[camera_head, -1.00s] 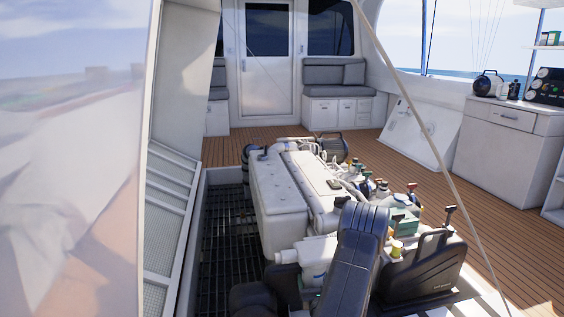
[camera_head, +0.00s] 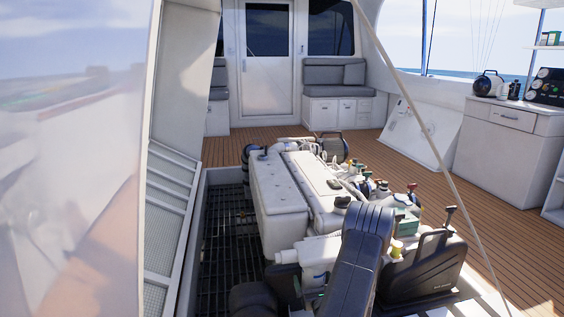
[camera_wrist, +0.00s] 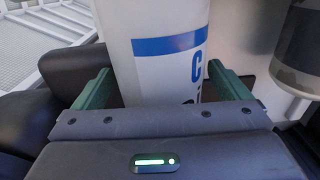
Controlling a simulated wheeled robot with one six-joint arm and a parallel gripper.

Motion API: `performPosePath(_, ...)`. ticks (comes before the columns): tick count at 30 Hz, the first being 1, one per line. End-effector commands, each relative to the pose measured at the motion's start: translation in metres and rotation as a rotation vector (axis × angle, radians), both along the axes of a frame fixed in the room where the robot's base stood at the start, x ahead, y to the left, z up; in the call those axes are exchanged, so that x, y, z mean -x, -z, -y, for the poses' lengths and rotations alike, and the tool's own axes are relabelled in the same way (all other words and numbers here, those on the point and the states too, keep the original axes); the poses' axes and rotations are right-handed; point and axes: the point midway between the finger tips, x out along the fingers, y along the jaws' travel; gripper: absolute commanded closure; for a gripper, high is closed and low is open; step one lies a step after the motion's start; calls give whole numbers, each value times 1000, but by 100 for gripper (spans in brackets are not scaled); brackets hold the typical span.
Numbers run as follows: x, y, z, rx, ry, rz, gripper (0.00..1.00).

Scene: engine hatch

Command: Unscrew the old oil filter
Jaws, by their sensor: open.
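In the wrist view, a white cylinder with a blue band and blue lettering, which looks like the oil filter (camera_wrist: 160,62), stands between the two green fingers of my gripper (camera_wrist: 158,88). The jaws are open, with a finger on each side of it. A gap shows at the left finger; whether the right finger touches cannot be told. The filter's top and its mount are outside the wrist view. In the head view my dark arm reaches down at the front of the white engine (camera_head: 283,205) and hides the gripper and most of the filter.
A dark grey cylinder (camera_wrist: 300,48) hangs close on the right in the wrist view. In the head view the open hatch lid (camera_head: 172,190) stands left of the engine. A metal grating (camera_head: 228,235) lies below. A black tool caddy (camera_head: 428,262) sits at right.

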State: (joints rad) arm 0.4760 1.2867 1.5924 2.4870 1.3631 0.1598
Motion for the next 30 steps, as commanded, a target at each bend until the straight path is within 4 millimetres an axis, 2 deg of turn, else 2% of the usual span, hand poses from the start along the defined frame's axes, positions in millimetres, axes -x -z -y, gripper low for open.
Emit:
performPosePath(21,-1,0,3,3,-371,1,4)
performPosePath(29,0,0,2,2,-392,-1,4)
performPosePath(30,0,0,2,2,-392,-1,8)
